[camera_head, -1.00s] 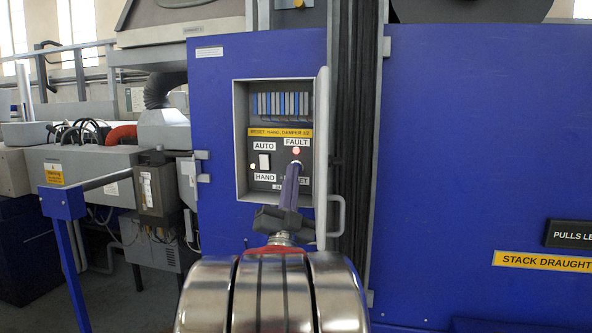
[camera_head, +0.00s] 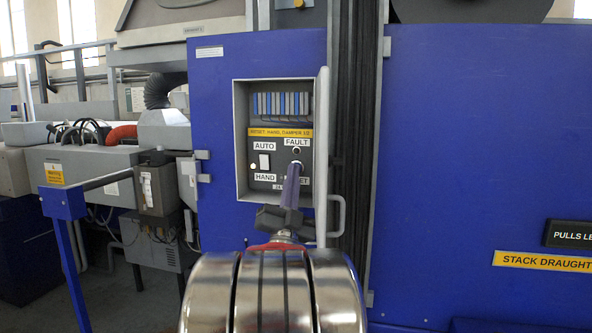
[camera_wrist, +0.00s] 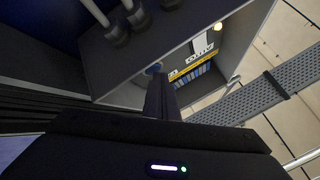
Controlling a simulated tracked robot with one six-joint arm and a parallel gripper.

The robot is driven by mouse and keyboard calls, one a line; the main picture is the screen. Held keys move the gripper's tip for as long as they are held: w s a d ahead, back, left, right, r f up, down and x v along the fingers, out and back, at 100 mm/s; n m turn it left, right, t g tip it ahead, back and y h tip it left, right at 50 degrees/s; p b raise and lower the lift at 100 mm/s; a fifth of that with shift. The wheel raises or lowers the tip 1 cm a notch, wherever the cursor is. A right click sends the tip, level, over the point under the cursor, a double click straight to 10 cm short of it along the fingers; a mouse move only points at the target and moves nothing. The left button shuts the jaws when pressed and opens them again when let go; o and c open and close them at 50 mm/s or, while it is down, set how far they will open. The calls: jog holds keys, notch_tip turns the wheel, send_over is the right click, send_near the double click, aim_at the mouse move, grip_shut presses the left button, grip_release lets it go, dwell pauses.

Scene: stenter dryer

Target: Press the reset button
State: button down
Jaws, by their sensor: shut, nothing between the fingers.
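The control panel (camera_head: 274,184) sits in an open grey box on a blue cabinet. My gripper (camera_head: 296,168) is shut and empty, with its purple fingers pointing at the lower right of the panel, under the fault lamp (camera_head: 297,151). The fingers cover most of the reset label and the spot above it. In the wrist view, a small blue round part (camera_wrist: 153,69), likely the reset button, shows at the fingertips (camera_wrist: 155,80). The tips look to be at or touching it. The fault lamp is dark.
The white auto/hand switch (camera_head: 264,161) is left of my fingers, with a lit lamp (camera_head: 253,167) beside it. The box's open door (camera_head: 322,150) with a handle (camera_head: 337,215) stands close on the right. A yellow label (camera_head: 280,133) runs above the controls.

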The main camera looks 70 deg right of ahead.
dwell(0.5)
jog(key=shift+s+a, duration=0.15)
jog(key=shift+a, duration=0.7)
jog(key=shift+s+a, duration=0.2)
jog(key=shift+a, duration=1.05)
jog(key=shift+s+a, duration=0.15)
jog(key=shift+a, duration=1.1)
